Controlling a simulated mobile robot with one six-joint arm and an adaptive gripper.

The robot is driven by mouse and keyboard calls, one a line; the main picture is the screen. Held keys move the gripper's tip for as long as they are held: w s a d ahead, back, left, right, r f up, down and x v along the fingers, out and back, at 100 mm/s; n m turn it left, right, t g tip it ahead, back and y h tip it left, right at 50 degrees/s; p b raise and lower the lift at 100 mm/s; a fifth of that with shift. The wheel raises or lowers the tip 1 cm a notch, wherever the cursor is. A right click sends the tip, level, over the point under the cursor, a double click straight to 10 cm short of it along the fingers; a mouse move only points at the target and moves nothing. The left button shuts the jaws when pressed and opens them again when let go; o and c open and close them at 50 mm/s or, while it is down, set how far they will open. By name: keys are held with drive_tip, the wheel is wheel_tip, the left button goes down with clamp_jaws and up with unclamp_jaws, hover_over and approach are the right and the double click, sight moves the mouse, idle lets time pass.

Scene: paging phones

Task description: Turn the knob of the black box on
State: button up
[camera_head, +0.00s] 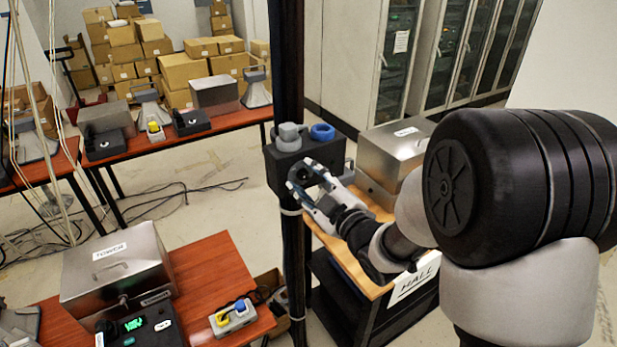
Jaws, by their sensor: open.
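A black box (277,172) is fixed to a dark upright post, right of the picture's middle left. Grey connectors (289,136) and a blue ring-shaped piece (322,131) sit on its top. My gripper (304,178) is open in front of the box's near face, its fingers spread at the face. A dark round shape between the fingertips looks like the knob, but the fingers partly cover it. I cannot tell its setting or whether the fingers touch it.
A steel case (394,150) stands on the wooden cart right behind my arm. A HALL sign (413,281) hangs at the cart's front. A lower-left table holds another steel case (117,265), a device with a green display (148,325) and a small grey box (233,318).

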drive_tip(key=shift+c, duration=0.4)
clamp_jaws()
drive_tip(key=shift+m+b, duration=0.4)
drive_tip(key=shift+b, duration=0.1)
drive_tip(key=shift+f+m+b, duration=0.15)
drive_tip(key=shift+m+b, duration=0.85)
drive_tip(key=shift+b, duration=0.1)
drive_tip(key=m+b, duration=0.3)
drive_tip(key=m, duration=0.2)
drive_tip(key=m+b, duration=0.1)
drive_tip(key=m, duration=0.3)
drive_tip(key=shift+m, duration=0.4)
drive_tip(key=m, duration=0.5)
drive_tip(key=shift+r, duration=0.2)
drive_tip(key=shift+m, duration=0.3)
